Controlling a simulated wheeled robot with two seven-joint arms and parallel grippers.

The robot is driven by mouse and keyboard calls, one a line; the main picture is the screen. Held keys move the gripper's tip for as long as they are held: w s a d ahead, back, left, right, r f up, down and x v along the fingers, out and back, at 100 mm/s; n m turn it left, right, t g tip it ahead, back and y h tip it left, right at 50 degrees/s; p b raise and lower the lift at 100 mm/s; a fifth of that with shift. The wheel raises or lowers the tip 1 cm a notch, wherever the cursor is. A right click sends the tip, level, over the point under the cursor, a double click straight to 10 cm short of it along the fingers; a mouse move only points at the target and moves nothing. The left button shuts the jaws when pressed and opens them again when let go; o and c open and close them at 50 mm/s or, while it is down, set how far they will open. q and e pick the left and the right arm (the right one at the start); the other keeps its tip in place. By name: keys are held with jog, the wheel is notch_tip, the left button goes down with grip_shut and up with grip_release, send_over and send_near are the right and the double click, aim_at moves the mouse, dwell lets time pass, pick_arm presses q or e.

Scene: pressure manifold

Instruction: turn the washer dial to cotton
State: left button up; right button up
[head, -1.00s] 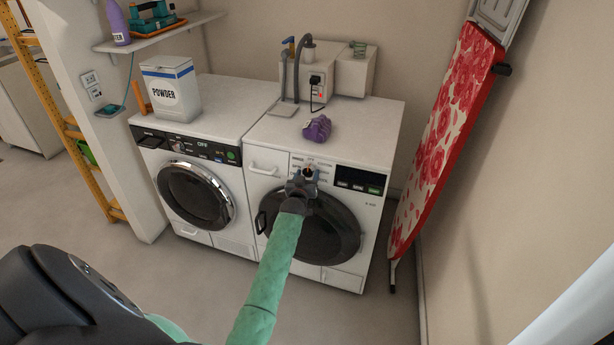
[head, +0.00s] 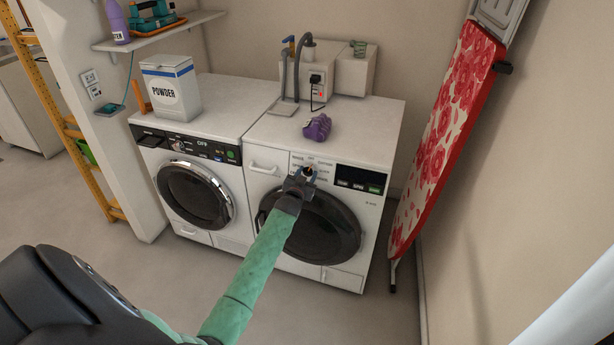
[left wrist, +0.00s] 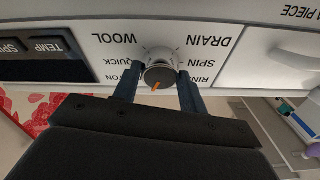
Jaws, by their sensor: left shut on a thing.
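The washer (head: 262,185) is the right-hand white machine in the head view. Its dial (left wrist: 160,72) shows in the left wrist view as a round dark-faced knob with an orange mark. That view is upside down, and the mark points down and slightly left in it. WOOL, QUICK and a partly hidden label ending in TON are on the dial's left; DRAIN, SPIN and a cut-off RIN are on its right. My left gripper (head: 303,176) is shut on the dial, one finger on each side; it also shows in the left wrist view (left wrist: 159,78). My right gripper is out of view.
A second machine (head: 222,160) with a round door stands at the left. A powder box (head: 170,90) and a purple object (head: 317,127) are on top of the machines. A red floral ironing board (head: 447,135) leans on the right wall. The floor in front is clear.

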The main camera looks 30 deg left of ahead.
pick_arm(q)
jog(key=shift+a+m, duration=0.1)
jog(key=shift+m, duration=0.5)
jog(key=shift+m+h, duration=0.4)
jog(key=shift+m, duration=0.5)
jog(key=shift+m+h, duration=0.3)
jog(key=shift+m, duration=0.9)
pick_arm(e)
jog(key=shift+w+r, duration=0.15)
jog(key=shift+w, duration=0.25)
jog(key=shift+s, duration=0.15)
pick_arm(q)
jog(key=o, duration=1)
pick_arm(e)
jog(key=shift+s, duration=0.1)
